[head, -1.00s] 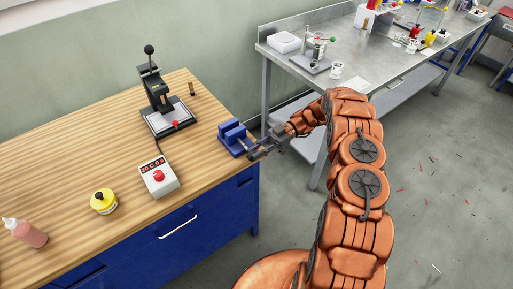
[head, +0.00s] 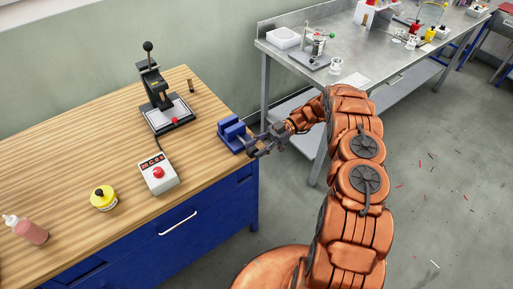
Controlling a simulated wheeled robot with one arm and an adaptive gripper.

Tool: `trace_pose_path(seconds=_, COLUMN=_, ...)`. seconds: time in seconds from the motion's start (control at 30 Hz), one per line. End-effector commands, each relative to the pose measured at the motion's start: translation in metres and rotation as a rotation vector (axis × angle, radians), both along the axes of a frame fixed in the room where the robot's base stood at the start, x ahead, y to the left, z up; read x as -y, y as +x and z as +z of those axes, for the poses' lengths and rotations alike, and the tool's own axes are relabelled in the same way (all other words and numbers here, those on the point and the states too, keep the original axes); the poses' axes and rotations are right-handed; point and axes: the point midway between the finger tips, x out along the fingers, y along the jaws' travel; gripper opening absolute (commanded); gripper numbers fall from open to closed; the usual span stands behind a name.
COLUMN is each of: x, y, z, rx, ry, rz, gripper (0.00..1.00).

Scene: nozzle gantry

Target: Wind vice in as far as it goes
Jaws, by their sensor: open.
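The blue vice (head: 232,131) sits at the right edge of the wooden bench in the head view. Its handle side faces the bench's right edge and is partly hidden by my gripper. My gripper (head: 257,148) is at the vice's right front side, just past the bench edge, with its fingers apart. I cannot tell whether the fingers touch the vice handle. The gap between the vice jaws is too small to judge.
On the wooden bench (head: 90,160) stand a black press (head: 157,95), a control box with a red knob (head: 158,173), a yellow pot (head: 103,199) and a pink bottle (head: 30,231). A steel table (head: 350,85) with several items stands behind my arm.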

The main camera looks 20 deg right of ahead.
Motion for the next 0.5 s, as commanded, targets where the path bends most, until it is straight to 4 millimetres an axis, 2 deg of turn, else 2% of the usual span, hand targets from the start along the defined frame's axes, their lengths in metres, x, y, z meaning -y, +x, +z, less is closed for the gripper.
trace_pose_path(seconds=0.5, x=-0.0016, y=0.001, z=-0.0025, rx=0.017, ry=-0.044, rz=0.0, gripper=0.46)
